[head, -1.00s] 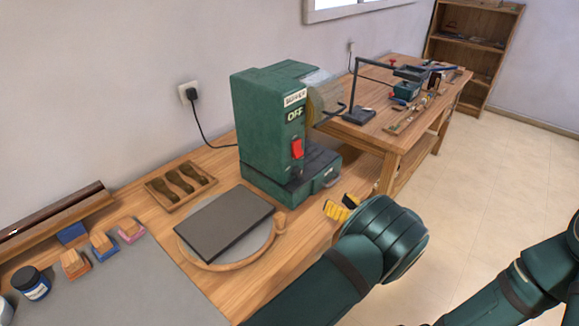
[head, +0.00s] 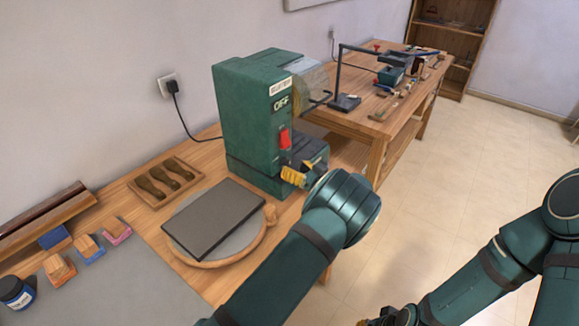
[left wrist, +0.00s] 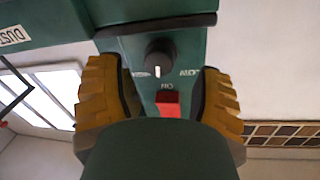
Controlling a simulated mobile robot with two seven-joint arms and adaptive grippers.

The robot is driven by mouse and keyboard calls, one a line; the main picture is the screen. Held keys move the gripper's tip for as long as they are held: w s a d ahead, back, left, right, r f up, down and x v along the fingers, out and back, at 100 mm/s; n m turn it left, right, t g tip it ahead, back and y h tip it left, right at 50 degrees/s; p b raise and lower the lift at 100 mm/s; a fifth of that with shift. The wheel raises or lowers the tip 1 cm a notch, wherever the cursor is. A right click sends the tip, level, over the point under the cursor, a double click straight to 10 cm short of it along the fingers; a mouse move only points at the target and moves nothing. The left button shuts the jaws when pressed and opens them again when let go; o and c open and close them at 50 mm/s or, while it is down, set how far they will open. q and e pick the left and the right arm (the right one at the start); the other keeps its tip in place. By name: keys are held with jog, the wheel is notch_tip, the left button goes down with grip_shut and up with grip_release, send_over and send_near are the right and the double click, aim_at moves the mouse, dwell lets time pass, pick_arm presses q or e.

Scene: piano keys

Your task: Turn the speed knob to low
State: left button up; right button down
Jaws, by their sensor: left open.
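The green machine (head: 245,125) stands on the wooden bench, with a red switch (head: 285,138) on its front. In the left wrist view, the black round speed knob (left wrist: 159,55) sits beside the red switch (left wrist: 168,103), its white mark pointing toward the switch. My left gripper (head: 297,174) is at the machine's front, just below the switch. In the left wrist view its yellow-padded fingers (left wrist: 159,78) are spread on either side of the knob, apart from it. My right gripper (head: 385,318) is cut off at the bottom edge.
A grey slab on a round wooden-rimmed board (head: 213,218) lies left of my left arm. A tray of dark tools (head: 165,182) is behind it. Wooden blocks and a jar (head: 17,293) are farther left. Floor at right is clear.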

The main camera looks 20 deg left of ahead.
pick_arm(q)
jog(key=shift+x, duration=1.25)
grip_shut()
